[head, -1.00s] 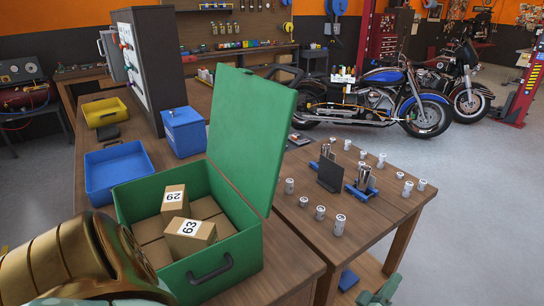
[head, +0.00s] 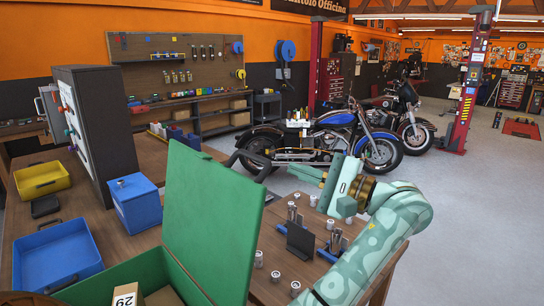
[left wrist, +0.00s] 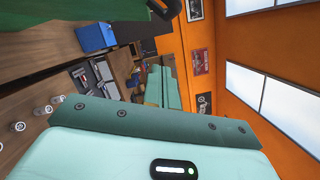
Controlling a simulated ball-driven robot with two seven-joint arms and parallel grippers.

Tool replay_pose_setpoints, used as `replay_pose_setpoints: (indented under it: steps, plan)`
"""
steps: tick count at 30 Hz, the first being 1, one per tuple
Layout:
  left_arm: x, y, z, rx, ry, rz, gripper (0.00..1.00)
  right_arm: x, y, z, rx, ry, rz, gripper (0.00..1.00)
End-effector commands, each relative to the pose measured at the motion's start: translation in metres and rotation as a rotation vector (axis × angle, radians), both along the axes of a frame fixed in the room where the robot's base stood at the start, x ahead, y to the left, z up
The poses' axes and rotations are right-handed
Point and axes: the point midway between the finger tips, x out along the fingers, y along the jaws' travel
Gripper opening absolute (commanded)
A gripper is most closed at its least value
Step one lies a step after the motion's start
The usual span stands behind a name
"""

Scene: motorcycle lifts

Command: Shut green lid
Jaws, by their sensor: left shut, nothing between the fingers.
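The green lid (head: 212,220) stands open, near upright, on the right edge of the green box (head: 128,276). Only the box's upper part shows at the bottom of the head view; a carton marked 29 (head: 128,296) sits inside. A green surface, likely the lid, also shows at the top left of the left wrist view (left wrist: 45,18). My left gripper (head: 302,174) is shut and empty, right of the lid on its outer side and apart from it, above the table. Its fingers show in the left wrist view (left wrist: 160,85). My right gripper is out of view.
Silver canisters (head: 276,277) and a dark upright plate (head: 300,240) stand on the right table below my left arm. A blue box (head: 136,202), blue tray (head: 56,259) and yellow tray (head: 42,179) lie left of the lid. A motorcycle (head: 345,135) stands behind.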

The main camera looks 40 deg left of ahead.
Motion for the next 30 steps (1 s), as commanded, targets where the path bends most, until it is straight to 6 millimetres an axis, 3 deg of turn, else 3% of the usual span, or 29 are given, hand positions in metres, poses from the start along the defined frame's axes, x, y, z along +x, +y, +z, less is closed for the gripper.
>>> replay_pose_setpoints:
  steps: [5, 9, 15, 30]
  plan:
    - [-0.006, 0.037, 0.007, 0.004, 0.0, 0.002, 0.0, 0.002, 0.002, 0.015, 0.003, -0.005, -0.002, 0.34]
    - [-0.025, 0.037, 0.016, 0.001, 0.0, -0.003, 0.0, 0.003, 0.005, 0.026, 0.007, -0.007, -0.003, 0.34]
    - [-0.039, 0.038, 0.021, 0.001, 0.003, -0.001, 0.0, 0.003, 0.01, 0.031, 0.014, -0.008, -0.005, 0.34]
    - [-0.042, 0.041, 0.021, 0.001, -0.007, -0.001, 0.0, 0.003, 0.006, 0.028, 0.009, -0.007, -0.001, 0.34]
